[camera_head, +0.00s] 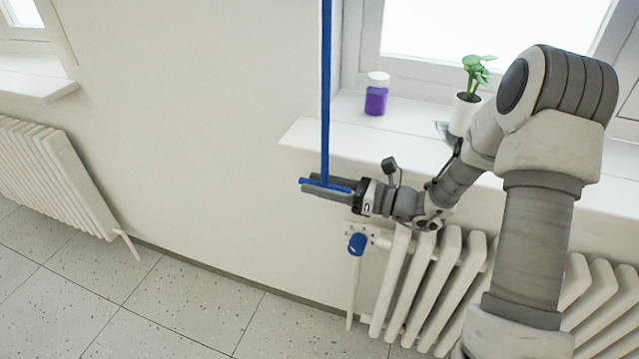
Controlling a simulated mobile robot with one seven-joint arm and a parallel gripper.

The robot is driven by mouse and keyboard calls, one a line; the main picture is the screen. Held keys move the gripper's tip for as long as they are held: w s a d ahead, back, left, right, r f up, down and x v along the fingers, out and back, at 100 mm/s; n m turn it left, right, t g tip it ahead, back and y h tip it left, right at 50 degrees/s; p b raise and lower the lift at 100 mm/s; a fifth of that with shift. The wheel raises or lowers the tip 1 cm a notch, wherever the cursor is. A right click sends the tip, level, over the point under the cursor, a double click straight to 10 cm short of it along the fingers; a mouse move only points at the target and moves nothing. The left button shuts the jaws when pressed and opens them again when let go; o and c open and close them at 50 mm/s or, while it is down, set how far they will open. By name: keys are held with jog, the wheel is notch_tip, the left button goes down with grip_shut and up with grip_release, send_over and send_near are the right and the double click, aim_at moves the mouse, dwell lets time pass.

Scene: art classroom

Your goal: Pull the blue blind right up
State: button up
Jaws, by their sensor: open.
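A blue pull cord or rod (326,90) hangs straight down in front of the wall, left of the window. It ends in a short blue crossbar (338,188). My gripper (309,186) points left at the lower end of the cord, level with the crossbar. Its two grey fingers are open, and the crossbar appears to lie between them. I cannot tell whether either finger touches it. The blind itself is out of view above.
A white window sill (310,134) behind my gripper holds a purple jar (376,95) and a potted plant (466,108). Below are a white radiator (425,285) and its blue valve knob (357,243). Another radiator (60,175) stands at left. The floor between is clear.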

jog(key=p+v, duration=0.2)
jog(key=v, duration=1.5)
jog(key=shift+d, duration=0.15)
jog(key=shift+s, duration=0.1)
jog(key=shift+c, duration=0.2)
